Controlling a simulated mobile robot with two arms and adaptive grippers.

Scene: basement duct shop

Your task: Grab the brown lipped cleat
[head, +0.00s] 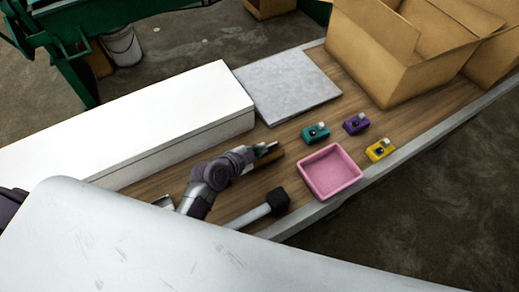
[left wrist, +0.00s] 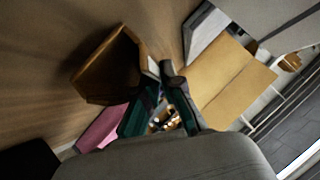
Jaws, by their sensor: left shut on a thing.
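The brown lipped cleat (left wrist: 108,70) shows in the left wrist view as a brown block with a raised rim. Its right end is between the fingertips of my left gripper (left wrist: 160,72), which is shut on it. In the head view my left gripper (head: 268,148) is low over the wooden bench, and only a small dark brown part of the cleat (head: 271,157) shows beside the fingers. The rest of it is hidden by the gripper and wrist. I cannot tell whether the cleat touches the bench. My right gripper is in neither view.
A pink tray (head: 331,188) stands right of the gripper. Teal (head: 316,132), purple (head: 356,123) and yellow (head: 380,149) small devices lie beyond it. A black-headed mallet (head: 279,200) lies nearer. A white box (head: 130,121), grey sheet (head: 287,85) and open carton (head: 408,76) border the space.

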